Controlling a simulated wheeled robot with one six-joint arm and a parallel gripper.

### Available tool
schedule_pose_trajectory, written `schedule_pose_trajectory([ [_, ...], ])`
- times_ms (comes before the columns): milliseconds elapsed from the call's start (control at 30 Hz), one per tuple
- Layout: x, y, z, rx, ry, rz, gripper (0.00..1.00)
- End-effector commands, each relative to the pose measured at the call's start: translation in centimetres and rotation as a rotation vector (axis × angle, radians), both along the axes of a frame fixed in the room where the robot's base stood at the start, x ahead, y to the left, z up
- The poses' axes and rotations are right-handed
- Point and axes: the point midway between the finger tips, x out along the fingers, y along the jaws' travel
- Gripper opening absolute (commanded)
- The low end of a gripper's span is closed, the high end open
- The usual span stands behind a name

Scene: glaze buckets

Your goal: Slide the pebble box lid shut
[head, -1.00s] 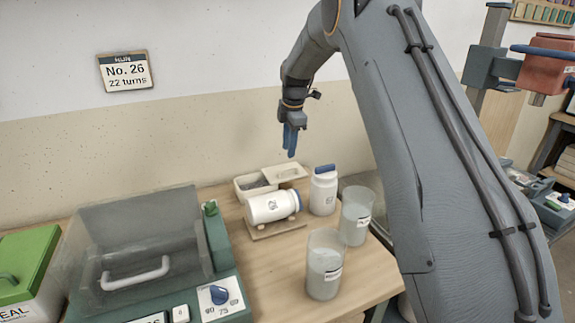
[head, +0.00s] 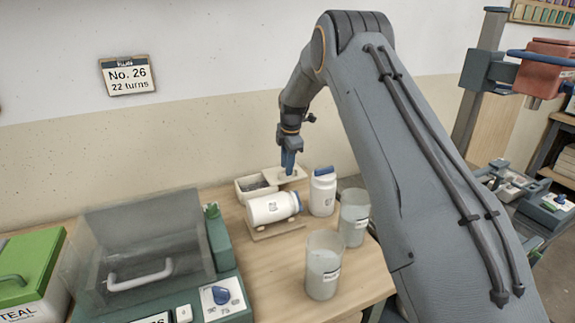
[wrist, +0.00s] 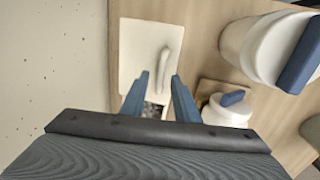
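The pebble box (head: 243,196) is a pale, open-topped box at the back of the table with dark pebbles (head: 253,184) inside. Its flat cream lid (head: 299,172) is slid to the right, leaving the pebbles uncovered. In the wrist view the lid (wrist: 136,52) carries a raised ridge handle (wrist: 164,58), and some pebbles (wrist: 152,111) show between my fingers. My gripper (head: 288,172) points down over the lid. Its two blue fingers (wrist: 159,78) are apart, with the ridge lined up between them. I cannot tell whether they touch the lid.
A white jar (head: 270,209) lies on a wooden cradle in front of the box. Another white jar (head: 322,195) with a blue cap stands right of the lid. Two translucent beakers (head: 323,268) (head: 354,222) stand nearer. A clear-covered machine (head: 150,245) is at left.

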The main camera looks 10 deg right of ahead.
Motion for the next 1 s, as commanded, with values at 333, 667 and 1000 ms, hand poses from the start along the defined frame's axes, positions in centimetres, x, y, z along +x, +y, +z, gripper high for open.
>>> schedule_pose_trajectory([
  [333, -0.01, 0.01, 0.03, 0.000, 0.000, 0.000, 0.00],
  [667, 0.00, 0.00, 0.05, 0.000, 0.000, 0.000, 0.00],
  [1000, 0.02, 0.00, 0.07, 0.000, -0.001, 0.000, 0.00],
])
